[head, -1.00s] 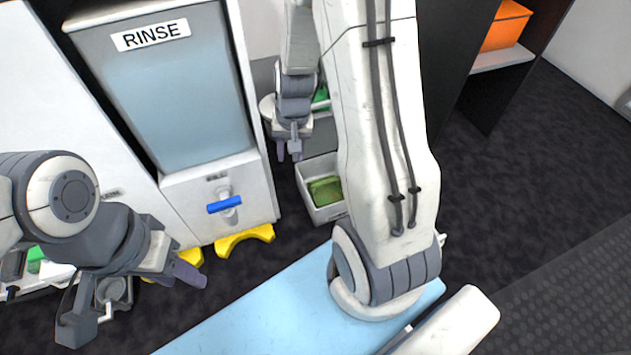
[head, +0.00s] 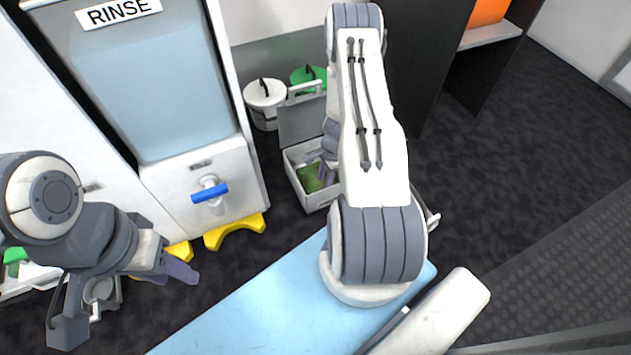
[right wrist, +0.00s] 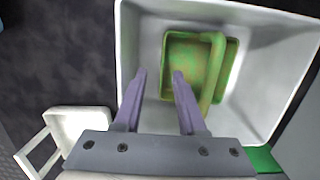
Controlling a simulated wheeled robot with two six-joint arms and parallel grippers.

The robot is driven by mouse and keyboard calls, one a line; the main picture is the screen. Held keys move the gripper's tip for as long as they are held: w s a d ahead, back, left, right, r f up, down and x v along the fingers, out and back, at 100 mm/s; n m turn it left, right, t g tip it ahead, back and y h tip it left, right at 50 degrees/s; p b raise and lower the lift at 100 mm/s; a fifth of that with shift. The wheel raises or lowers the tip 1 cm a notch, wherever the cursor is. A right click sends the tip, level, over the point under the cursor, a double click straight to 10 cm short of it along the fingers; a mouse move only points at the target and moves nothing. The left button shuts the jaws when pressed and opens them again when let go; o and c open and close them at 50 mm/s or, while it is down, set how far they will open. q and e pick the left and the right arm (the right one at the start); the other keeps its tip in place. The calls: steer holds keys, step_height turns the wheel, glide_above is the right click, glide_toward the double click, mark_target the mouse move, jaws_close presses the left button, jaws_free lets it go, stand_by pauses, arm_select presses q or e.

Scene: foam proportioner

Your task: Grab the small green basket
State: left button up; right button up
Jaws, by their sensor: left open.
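The small green basket (head: 311,177) lies inside an open white bin (head: 318,200) on the floor. In the right wrist view the basket (right wrist: 188,68) is a shallow green tray with a curved handle over its right side. My right gripper (head: 317,163) reaches down over the bin, partly hidden by my own arm. In the right wrist view its two fingers (right wrist: 160,75) are apart with nothing between them; the right fingertip overlaps the basket's left part. I cannot tell whether it touches. My left gripper (head: 180,270) is open and empty at the left, away from the basket.
Behind the bin stand a white-lidded bucket (head: 265,95) and a green-lidded bucket (head: 305,77). A RINSE tank with a blue tap (head: 209,194) stands to the left, with yellow feet (head: 235,231) below. A light blue surface (head: 270,310) lies in front. Dark floor is clear at right.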

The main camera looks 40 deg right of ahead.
steer(key=f+b, duration=0.1)
steer(key=f, duration=0.1)
steer(key=f+b, duration=0.1)
steer(key=b, duration=0.1)
steer(key=f+b, duration=0.1)
steer(key=f, duration=0.1)
steer(key=shift+w+a+f, duration=0.2)
steer(key=shift+w+f, duration=0.05)
steer(key=shift+f, duration=0.05)
steer(key=shift+r, duration=0.1)
jaws_close()
stand_by(1.0)
